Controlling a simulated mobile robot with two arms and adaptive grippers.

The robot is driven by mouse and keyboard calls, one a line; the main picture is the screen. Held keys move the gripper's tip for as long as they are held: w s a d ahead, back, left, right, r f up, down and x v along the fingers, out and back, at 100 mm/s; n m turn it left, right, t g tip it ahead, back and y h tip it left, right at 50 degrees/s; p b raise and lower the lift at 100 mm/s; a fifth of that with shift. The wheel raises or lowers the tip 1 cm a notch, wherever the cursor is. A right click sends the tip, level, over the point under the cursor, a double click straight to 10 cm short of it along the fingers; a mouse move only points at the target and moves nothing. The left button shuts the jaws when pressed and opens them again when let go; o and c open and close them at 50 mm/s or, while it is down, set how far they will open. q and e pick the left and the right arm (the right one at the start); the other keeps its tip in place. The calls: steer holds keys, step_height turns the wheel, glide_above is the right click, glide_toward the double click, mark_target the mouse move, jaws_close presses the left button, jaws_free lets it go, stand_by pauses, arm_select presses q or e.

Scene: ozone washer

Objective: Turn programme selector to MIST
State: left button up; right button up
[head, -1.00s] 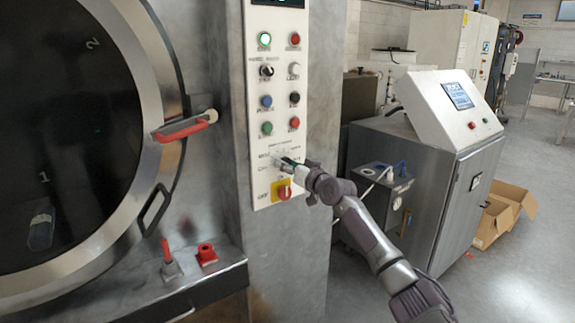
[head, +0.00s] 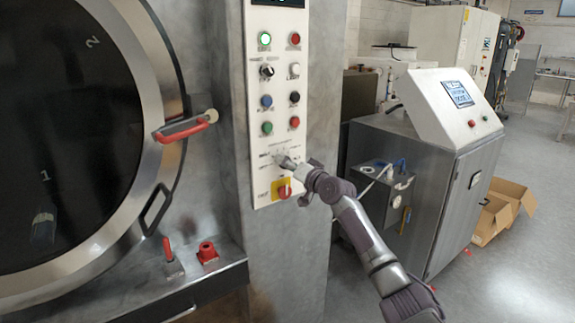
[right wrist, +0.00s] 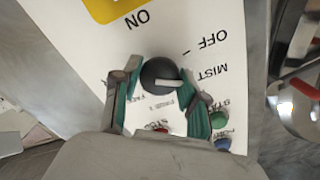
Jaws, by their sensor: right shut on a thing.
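The programme selector (right wrist: 158,72) is a round black knob with a white pointer line, on the white control panel (head: 262,222). My right gripper (right wrist: 160,78) is shut on the selector, with a green-padded finger on either side of it. In the right wrist view the white pointer lies to the right, towards the printed word MIST (right wrist: 208,75). The word OFF (right wrist: 213,40) is printed above that. In the head view my right gripper (head: 283,160) is at the lower panel and hides the selector. My left gripper is not in view.
A red rotary switch on a yellow plate (head: 275,190) sits just below the gripper. Several buttons, including a green one (head: 266,128), are above it. The round washer door (head: 160,90) with a red handle (head: 183,131) is to the left. A grey console (head: 440,150) stands right.

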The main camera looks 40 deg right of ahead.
steer(key=o, duration=1.1)
steer(key=shift+s, duration=0.1)
steer(key=s, duration=0.4)
steer(key=s+a, duration=0.1)
steer(key=s, duration=0.6)
steer(key=shift+s+a, duration=0.15)
steer(key=shift+s, duration=0.25)
